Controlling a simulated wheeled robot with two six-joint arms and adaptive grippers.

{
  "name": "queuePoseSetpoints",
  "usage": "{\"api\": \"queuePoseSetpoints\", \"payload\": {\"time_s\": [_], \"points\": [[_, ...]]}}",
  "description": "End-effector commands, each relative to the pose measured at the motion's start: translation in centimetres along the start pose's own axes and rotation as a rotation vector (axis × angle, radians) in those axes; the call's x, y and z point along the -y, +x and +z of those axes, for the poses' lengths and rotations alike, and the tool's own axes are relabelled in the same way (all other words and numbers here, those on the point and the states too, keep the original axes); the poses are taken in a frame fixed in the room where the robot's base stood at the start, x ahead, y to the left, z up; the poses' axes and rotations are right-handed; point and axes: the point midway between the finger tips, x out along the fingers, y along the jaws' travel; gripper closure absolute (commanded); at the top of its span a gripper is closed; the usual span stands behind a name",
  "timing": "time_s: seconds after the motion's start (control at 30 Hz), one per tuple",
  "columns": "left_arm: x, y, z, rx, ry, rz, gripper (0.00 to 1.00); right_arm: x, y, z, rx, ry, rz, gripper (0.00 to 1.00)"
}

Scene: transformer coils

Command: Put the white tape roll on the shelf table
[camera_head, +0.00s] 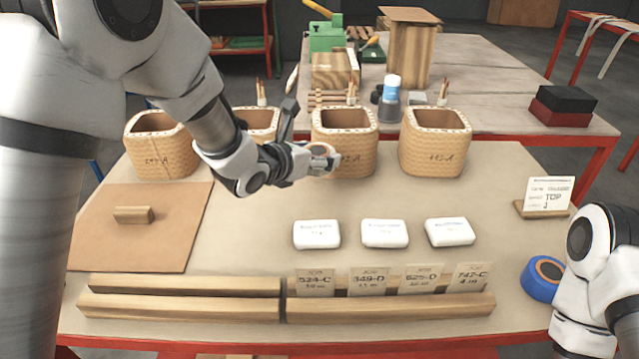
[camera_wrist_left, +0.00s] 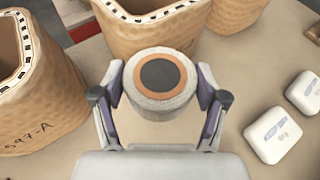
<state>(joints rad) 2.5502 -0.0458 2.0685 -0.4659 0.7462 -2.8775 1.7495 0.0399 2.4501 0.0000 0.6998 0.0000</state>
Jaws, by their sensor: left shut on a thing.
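The white tape roll (camera_wrist_left: 160,104) is held between the fingers of my left gripper (camera_wrist_left: 160,95), as the left wrist view shows. It has a white outside, an orange-brown ring and a dark centre. In the head view my left gripper (camera_head: 318,158) is in front of the third woven coil from the left, and the roll (camera_head: 321,147) is partly hidden by the fingers. My right arm shows at the right edge of the head view, but its gripper fingers are not visible. I cannot tell which surface is the shelf table.
Several woven coils (camera_head: 436,145) stand along the back of the near table (camera_head: 240,235). White boxes (camera_head: 384,233) lie in the middle. Wooden rails with label cards (camera_head: 367,281) line the front. A blue tape roll (camera_head: 541,279) lies at right. A red-legged shelf (camera_head: 243,43) stands back left.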

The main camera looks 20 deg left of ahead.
Motion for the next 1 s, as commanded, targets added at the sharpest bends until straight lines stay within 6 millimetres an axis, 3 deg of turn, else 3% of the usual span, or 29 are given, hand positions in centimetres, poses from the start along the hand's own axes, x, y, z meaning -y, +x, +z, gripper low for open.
{"api": "queuePoseSetpoints", "payload": {"time_s": [0.03,0.4,0.73,0.77,0.8,0.83,1.0], "points": [[0.0,0.5,-1.2,-0.002,-0.002,0.000,0.66,0.0,0.2,0.0,0.000,0.000,0.000,1.00],[0.0,2.5,-5.9,0.001,0.000,0.000,0.66,0.0,0.7,0.0,-0.001,0.000,0.000,1.00],[0.0,2.6,-6.3,0.002,0.000,0.000,0.66,0.0,1.1,0.0,-0.001,0.000,0.000,1.00],[0.0,2.6,-6.2,0.002,0.000,0.000,0.23,0.0,1.1,0.0,-0.001,0.000,0.000,1.00],[0.0,2.5,-6.1,0.002,0.000,0.000,0.09,0.0,1.0,0.0,0.000,0.000,0.000,1.00],[0.0,2.5,-6.1,0.002,0.000,0.000,0.02,0.0,1.0,0.0,0.000,0.000,0.000,1.00],[0.0,2.5,-6.1,0.002,0.000,0.000,0.02,0.0,0.9,0.0,-0.001,0.000,0.000,1.00]]}}
